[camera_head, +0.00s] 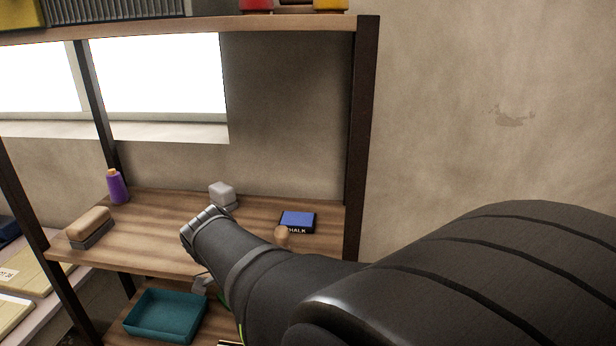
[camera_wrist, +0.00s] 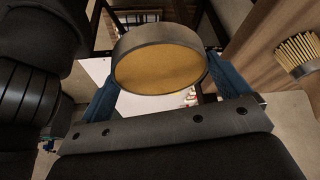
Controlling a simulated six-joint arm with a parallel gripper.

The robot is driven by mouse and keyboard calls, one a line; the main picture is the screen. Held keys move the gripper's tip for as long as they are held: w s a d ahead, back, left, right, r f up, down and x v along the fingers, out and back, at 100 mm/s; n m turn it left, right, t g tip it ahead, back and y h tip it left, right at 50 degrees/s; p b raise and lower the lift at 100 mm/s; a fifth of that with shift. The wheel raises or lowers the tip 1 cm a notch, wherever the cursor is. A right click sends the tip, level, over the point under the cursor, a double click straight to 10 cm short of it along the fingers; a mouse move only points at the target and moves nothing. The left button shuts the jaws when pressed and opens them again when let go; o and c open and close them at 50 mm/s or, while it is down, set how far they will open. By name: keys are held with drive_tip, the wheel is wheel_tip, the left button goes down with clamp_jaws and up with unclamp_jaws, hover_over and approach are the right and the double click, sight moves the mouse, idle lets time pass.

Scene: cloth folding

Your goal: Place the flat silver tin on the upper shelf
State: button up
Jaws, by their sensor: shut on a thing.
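In the wrist view my gripper (camera_wrist: 160,68) has its two blue fingers on either side of a flat round tin (camera_wrist: 158,62). The tin has a dark grey rim and a golden-brown face towards the camera, and it is held between the fingers. In the head view my dark arm covers the gripper and the tin, so their exact place by the shelf is hidden. The rack has a top board (camera_head: 180,30) and a middle board (camera_head: 165,215), with another level below.
On the middle board stand a purple thread spool (camera_head: 117,187), a brush (camera_head: 89,227), a pale grey block (camera_head: 222,194) and a blue chalk box (camera_head: 297,221). A teal tray (camera_head: 165,314) sits below. Dark posts (camera_head: 361,140) frame the rack. Bristles (camera_wrist: 297,52) show in the wrist view.

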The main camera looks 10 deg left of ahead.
drive_tip(key=s+a+r+n+t+y, duration=0.1)
drive_tip(key=a+r+n+t+y, duration=0.1)
drive_tip(key=a+r+n, duration=0.4)
drive_tip(key=s+a+r+n+t+y, duration=0.1)
drive_tip(key=a+r+n+y, duration=0.15)
drive_tip(key=a+n, duration=0.65)
drive_tip(key=w+r+n+g+y, duration=0.15)
drive_tip(key=w+n+y, duration=0.25)
drive_tip(key=w+n, duration=1.15)
drive_tip(key=w+f+m, duration=0.1)
drive_tip(key=f, duration=0.2)
drive_tip(key=w+f+m, duration=0.2)
drive_tip(key=f, duration=0.1)
drive_tip(key=w+f+m, duration=0.2)
drive_tip(key=f, duration=0.1)
drive_tip(key=shift+w+d+m, duration=0.1)
drive_tip(key=shift+d+m, duration=0.15)
drive_tip(key=shift+f, duration=0.1)
drive_tip(key=o, duration=0.7)
drive_tip(key=shift+f, duration=0.15)
drive_tip(key=shift+o, duration=0.7)
